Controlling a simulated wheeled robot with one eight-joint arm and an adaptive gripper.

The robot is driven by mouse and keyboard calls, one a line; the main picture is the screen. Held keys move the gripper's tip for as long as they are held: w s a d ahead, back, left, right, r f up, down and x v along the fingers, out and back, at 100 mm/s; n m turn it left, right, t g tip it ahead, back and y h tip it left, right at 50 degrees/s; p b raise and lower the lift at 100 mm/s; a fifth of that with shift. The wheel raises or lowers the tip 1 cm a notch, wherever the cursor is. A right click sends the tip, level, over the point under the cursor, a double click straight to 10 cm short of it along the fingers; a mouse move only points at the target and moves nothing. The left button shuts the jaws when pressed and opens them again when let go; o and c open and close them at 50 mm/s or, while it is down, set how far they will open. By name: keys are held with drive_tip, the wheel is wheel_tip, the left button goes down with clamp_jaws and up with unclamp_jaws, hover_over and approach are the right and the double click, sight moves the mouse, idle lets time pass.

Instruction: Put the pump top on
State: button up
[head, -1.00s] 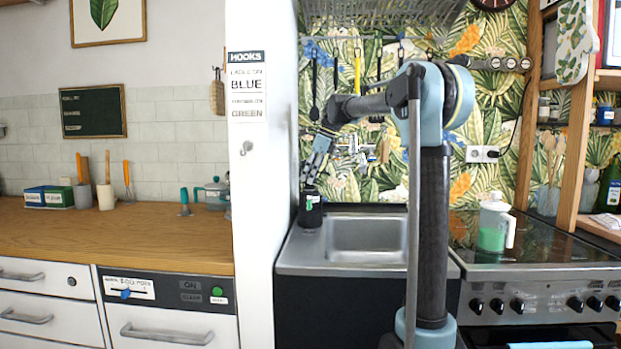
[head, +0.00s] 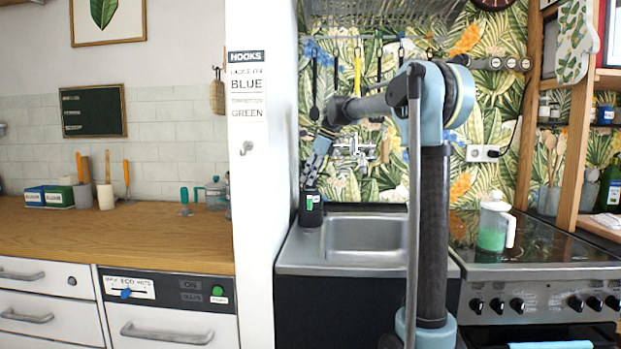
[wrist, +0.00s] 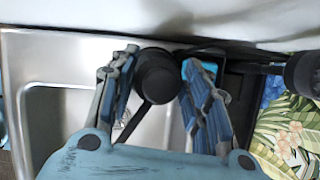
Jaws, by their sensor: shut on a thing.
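A dark bottle (head: 311,217) with a green and white label stands upright on the left rim of the sink (head: 290,258). My gripper (head: 310,184) points down directly over the bottle. In the wrist view my gripper (wrist: 157,84) is shut on the black pump top (wrist: 155,77), which sits between the fingers with its spout toward the lower left. The bottle is hidden below the pump top in that view. The pump top is too small to make out in the head view, so I cannot tell whether it is seated on the neck.
A white wall end (head: 257,200) stands close left of the bottle. The sink basin lies right of it, with a tap (head: 352,150) behind. Utensils hang above. A jug with green contents (head: 493,225) stands on the stove at the right.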

drive_tip(key=shift+f, duration=0.7)
drive_tip(key=o, duration=1.1)
drive_tip(key=v, duration=1.2)
drive_tip(key=shift+w, duration=0.15)
